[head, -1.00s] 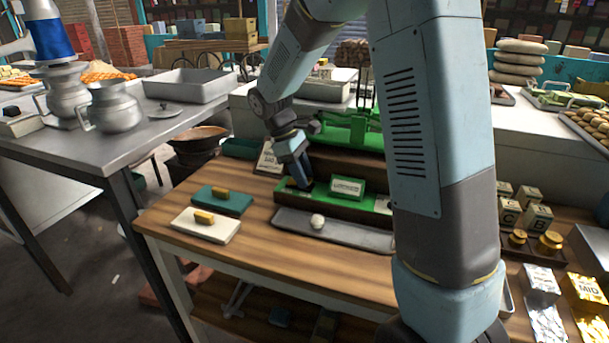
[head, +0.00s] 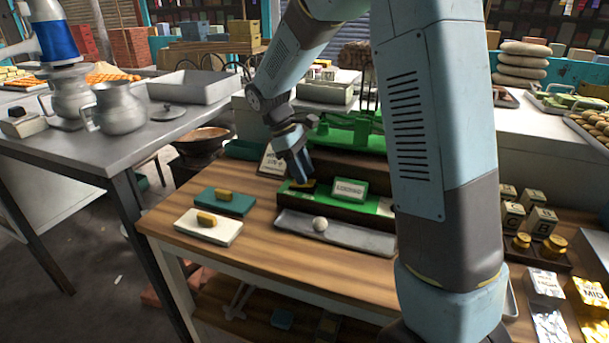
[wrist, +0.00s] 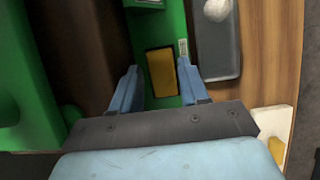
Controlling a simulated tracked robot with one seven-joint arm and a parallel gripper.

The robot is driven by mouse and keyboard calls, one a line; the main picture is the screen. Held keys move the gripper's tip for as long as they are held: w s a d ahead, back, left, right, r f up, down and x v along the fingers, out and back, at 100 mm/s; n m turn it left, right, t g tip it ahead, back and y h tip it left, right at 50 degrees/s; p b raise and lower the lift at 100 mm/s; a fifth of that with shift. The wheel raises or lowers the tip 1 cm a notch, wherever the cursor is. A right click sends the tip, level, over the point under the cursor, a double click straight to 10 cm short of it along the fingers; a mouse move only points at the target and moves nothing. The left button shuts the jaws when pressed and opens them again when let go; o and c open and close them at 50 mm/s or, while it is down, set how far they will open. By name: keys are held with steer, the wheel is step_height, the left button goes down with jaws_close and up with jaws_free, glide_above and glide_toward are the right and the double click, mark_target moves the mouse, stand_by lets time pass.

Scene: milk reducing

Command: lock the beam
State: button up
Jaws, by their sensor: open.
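A green scale (head: 350,132) with a horizontal body stands at the back of the wooden table, partly hidden by my arm. In front of it is a dark base with a green top (head: 325,197). A yellow block (wrist: 162,72) lies on the green strip. My gripper (head: 303,180) is above the left end of this base. In the wrist view my gripper (wrist: 158,72) is open, with a finger on each side of the yellow block. I cannot tell whether the fingers touch it. Which part locks the beam cannot be told.
A green sign (head: 349,189) stands on the base, right of my gripper. A grey tray (head: 350,235) with a white ball (head: 320,224) lies in front. Teal (head: 224,202) and white (head: 208,227) blocks with yellow pieces lie left. The table's front is clear.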

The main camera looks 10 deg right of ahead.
steer(key=v, duration=1.2)
steer(key=s+d+r+m+t+y, duration=0.2)
steer(key=s+d+m+t, duration=0.2)
steer(key=s, duration=0.9)
steer(key=s+d+r+m+t+y, duration=0.2)
steer(key=s+d+m+t, duration=0.2)
steer(key=s+d+m, duration=0.3)
steer(key=s+d, duration=0.3)
steer(key=s, duration=0.3)
steer(key=shift+s+d+m, duration=0.25)
steer(key=shift+s+m, duration=0.05)
steer(key=shift+s, duration=0.05)
